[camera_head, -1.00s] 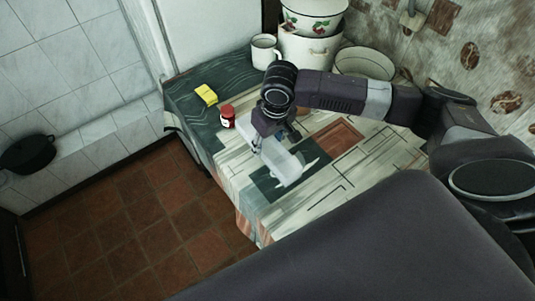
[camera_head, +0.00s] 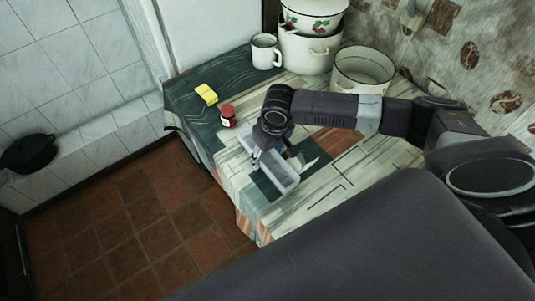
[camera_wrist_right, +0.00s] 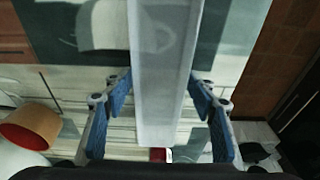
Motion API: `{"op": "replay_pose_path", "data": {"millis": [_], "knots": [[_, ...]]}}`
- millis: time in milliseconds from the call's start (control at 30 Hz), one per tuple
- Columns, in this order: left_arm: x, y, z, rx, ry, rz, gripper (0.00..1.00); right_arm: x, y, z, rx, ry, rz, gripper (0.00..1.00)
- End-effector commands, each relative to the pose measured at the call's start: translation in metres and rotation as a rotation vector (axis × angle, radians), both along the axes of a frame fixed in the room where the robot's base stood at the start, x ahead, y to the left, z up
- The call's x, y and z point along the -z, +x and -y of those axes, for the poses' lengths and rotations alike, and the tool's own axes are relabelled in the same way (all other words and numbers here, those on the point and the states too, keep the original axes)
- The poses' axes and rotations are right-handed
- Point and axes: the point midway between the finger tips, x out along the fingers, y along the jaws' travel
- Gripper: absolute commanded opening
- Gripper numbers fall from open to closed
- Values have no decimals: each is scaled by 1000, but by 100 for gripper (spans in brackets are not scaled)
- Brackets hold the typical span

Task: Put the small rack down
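The small rack (camera_head: 282,178) is a long, narrow, pale grey piece low over the patterned cloth near the table's front left edge. I cannot tell whether it touches the cloth. My right gripper (camera_head: 268,151) points down at it, its fingers partly hidden by the wrist in the head view. In the right wrist view the rack (camera_wrist_right: 164,70) runs between the blue-padded fingers of the right gripper (camera_wrist_right: 161,76); their tips meet its two long sides. My left gripper is not in view.
The table (camera_head: 225,180) holds a red jar (camera_head: 228,117), a yellow block (camera_head: 206,94), a white mug (camera_head: 265,52), stacked enamel pots (camera_head: 308,52) and an open pot (camera_head: 362,72). A dark pan (camera_head: 28,153) is at far left. The front table edge is close to the rack.

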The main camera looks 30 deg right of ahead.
Motion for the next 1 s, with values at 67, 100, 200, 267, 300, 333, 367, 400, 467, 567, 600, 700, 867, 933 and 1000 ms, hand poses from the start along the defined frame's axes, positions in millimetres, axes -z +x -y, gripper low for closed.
{"op": "replay_pose_path", "data": {"millis": [67, 100, 200, 267, 300, 333, 367, 400, 467, 567, 600, 700, 867, 933, 1000], "knots": [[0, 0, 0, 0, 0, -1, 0, 0, 0, 0, 0, 0, 0, 61], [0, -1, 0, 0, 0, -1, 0, 0, 0, 0, 0, 0, 0, 61], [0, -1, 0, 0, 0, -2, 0, 0, 0, 0, 0, 0, 0, 61], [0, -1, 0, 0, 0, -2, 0, 0, 0, 0, 0, -1, 0, 61], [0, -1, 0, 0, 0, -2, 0, -1, 0, 0, 0, -1, 0, 61], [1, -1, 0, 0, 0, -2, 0, -1, 0, 0, 0, -1, 0, 61], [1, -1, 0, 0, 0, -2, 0, -2, 0, 1, 0, -1, 1, 61], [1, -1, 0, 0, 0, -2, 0, -5, 0, 1, 0, -1, 1, 61], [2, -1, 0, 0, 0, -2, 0, -12, -1, 0, 0, 0, 1, 61], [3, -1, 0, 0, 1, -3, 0, -29, -3, 1, 0, 1, 4, 61], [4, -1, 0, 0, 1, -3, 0, -38, -4, 1, 1, 0, 4, 61], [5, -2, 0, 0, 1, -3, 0, -59, -8, 2, 0, 1, 4, 61], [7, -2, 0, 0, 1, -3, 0, -92, -13, 2, 0, 2, 4, 61], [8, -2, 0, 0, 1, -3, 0, -103, -15, 3, 1, 1, 3, 61], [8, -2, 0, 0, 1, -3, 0, -111, -17, 3, 1, 0, 2, 61]]}}
